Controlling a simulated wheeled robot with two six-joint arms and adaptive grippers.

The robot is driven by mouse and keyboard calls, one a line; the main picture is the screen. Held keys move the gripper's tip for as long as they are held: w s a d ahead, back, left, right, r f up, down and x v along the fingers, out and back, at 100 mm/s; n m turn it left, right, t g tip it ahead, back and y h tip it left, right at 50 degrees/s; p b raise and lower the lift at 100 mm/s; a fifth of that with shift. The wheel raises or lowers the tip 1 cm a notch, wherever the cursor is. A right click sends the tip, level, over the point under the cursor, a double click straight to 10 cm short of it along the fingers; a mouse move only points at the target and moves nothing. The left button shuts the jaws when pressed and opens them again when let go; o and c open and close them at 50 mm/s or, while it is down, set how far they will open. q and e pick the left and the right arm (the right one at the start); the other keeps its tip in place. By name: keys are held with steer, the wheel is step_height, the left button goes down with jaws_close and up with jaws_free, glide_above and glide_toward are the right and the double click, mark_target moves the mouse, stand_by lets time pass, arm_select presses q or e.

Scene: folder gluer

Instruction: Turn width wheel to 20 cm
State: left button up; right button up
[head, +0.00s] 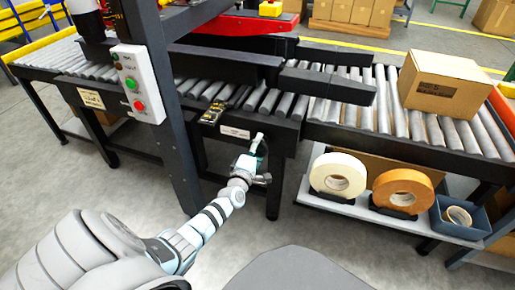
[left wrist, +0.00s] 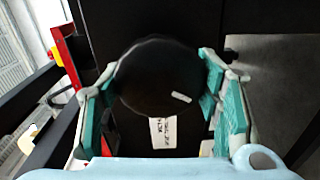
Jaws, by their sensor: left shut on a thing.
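The width wheel (left wrist: 158,72) is a dark round disc with a short white mark near its lower right edge in the left wrist view. My left gripper (head: 256,150) is at the front side of the conveyor frame, below the rollers. In the left wrist view its teal fingers stand on both sides of the wheel, shut on it. In the head view the gripper hides most or all of the wheel. A white printed label (left wrist: 163,132) shows below the wheel; I cannot read a width from it. My right gripper is not in view.
A control box (head: 138,84) with green and red buttons hangs on the dark post left of my arm. A carton (head: 445,82) rests on the rollers at right. Tape rolls (head: 338,175) stand on the lower shelf.

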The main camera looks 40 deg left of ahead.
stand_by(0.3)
arm_select(q)
steer(key=o, duration=1.2)
steer(key=shift+s, duration=0.1)
steer(key=v, duration=1.2)
